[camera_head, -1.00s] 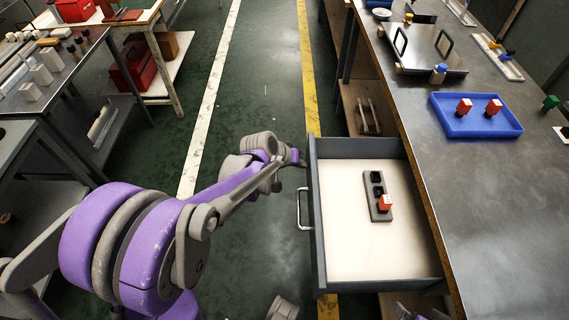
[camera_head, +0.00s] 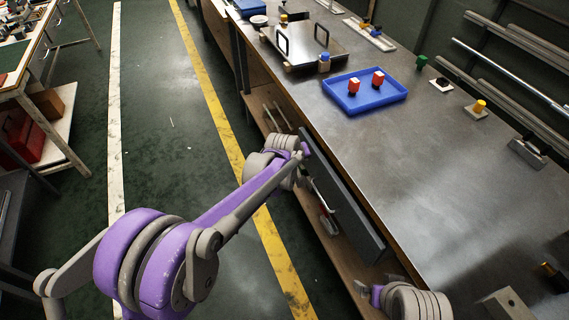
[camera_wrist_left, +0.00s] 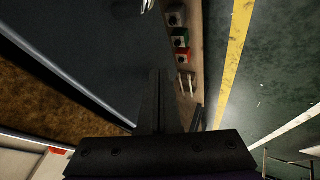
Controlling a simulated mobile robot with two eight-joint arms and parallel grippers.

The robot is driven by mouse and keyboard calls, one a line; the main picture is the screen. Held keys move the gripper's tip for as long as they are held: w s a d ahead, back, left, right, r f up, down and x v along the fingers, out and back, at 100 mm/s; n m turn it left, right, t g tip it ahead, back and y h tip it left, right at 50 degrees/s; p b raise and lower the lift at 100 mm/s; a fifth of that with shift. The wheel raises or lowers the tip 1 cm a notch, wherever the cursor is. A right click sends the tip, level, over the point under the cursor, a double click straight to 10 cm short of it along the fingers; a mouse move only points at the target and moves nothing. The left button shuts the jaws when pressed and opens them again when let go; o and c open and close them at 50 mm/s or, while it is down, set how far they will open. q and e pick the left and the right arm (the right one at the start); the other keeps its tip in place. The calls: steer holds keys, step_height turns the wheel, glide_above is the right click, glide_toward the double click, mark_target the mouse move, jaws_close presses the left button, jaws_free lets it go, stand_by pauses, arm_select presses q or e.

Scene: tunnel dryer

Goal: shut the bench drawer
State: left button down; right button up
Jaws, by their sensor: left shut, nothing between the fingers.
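The drawer's dark grey front (camera_head: 345,205) lies close along the bench's wooden front edge in the head view. No drawer interior shows there; whether a thin gap is left cannot be told. My left gripper (camera_head: 304,150) is at the far end of the drawer front, touching or very near it. In the left wrist view its black fingers (camera_wrist_left: 160,100) are together and empty, beside a dark panel (camera_wrist_left: 85,45) that looks like the drawer front. A bit of a pale metal handle (camera_wrist_left: 147,5) shows at the top. My right gripper (camera_head: 366,290) is near the front's close end, its fingers unclear.
The bench top (camera_head: 400,170) carries a blue tray (camera_head: 362,98) with two red-and-white pieces, and a metal plate with two handles (camera_head: 305,45). A lower wooden shelf (camera_head: 335,240) runs under the drawer. The aisle floor (camera_head: 165,150) to the left is clear.

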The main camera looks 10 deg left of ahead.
arm_select(q)
steer(key=shift+w+d, duration=0.35)
steer(key=shift+d, duration=0.2)
steer(key=shift+w+d, duration=0.35)
steer(key=shift+d, duration=0.3)
arm_select(e)
steer(key=shift+s+a+r, duration=0.1)
arm_select(q)
steer(key=shift+w+d+r, duration=0.1)
